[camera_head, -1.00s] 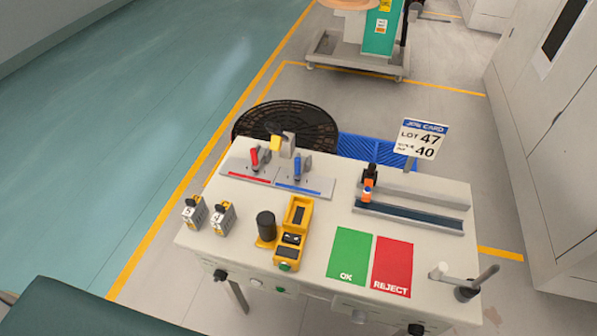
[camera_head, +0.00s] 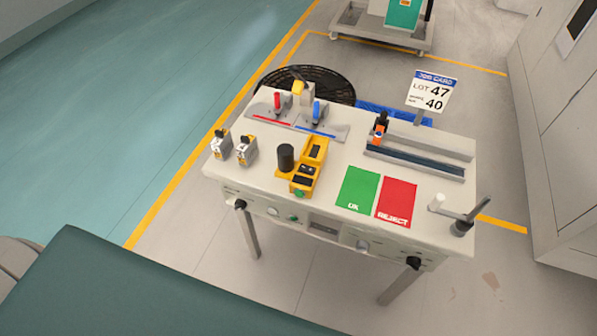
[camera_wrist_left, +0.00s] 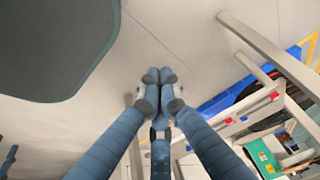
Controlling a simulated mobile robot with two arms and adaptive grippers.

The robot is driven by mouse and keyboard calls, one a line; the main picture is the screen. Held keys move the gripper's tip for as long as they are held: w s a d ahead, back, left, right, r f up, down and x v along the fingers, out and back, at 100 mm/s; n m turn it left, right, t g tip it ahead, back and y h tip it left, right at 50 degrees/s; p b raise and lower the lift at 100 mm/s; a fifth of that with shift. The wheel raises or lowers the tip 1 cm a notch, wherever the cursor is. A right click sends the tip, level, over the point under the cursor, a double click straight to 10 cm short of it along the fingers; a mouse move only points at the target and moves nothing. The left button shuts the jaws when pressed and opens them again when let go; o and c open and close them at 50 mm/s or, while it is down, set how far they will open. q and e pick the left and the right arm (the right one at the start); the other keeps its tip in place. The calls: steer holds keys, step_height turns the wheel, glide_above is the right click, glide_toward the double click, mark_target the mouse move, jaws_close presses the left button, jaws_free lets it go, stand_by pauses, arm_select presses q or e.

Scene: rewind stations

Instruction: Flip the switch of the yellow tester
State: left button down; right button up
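The yellow tester (camera_head: 308,165) stands on the white table, left of the green mat, in the head view. It has dark parts on top and a green button (camera_head: 299,192) at its front end. A black cylinder (camera_head: 286,157) stands beside it on its left. I cannot tell which small part is the switch. My left gripper (camera_wrist_left: 159,76) shows only in the left wrist view, away from the tester, with its blue-grey fingertips close together and nothing visible between them. The tester does not show clearly in that view. My right gripper is not in view.
The white table (camera_head: 335,215) also carries two small grey-yellow boxes (camera_head: 234,148), red and blue levers, a rail fixture (camera_head: 415,160), the green OK mat (camera_head: 358,190), the red REJECT mat (camera_head: 397,202) and a job card (camera_head: 432,92). Open floor (camera_head: 180,235) lies left of the table.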

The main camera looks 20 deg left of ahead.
mark_target(307, 169)
arm_select(q)
steer(key=w+d+r+t, duration=0.1)
steer(key=w+r+t, duration=0.2)
steer(key=w+r, duration=0.6)
steer(key=w+d+r+t, duration=0.2)
steer(key=w+r, duration=0.4)
steer(key=r, duration=0.6)
steer(key=w+d+r+t, duration=0.1)
steer(key=w+r+t, duration=0.2)
steer(key=w+r, duration=0.6)
step_height(307, 169, up, 18)
steer(key=a+n+t+y, duration=0.1)
steer(key=t, duration=0.2)
steer(key=shift+w+f+n, duration=0.15)
steer(key=shift+w+n, duration=0.15)
steer(key=shift+w, duration=0.1)
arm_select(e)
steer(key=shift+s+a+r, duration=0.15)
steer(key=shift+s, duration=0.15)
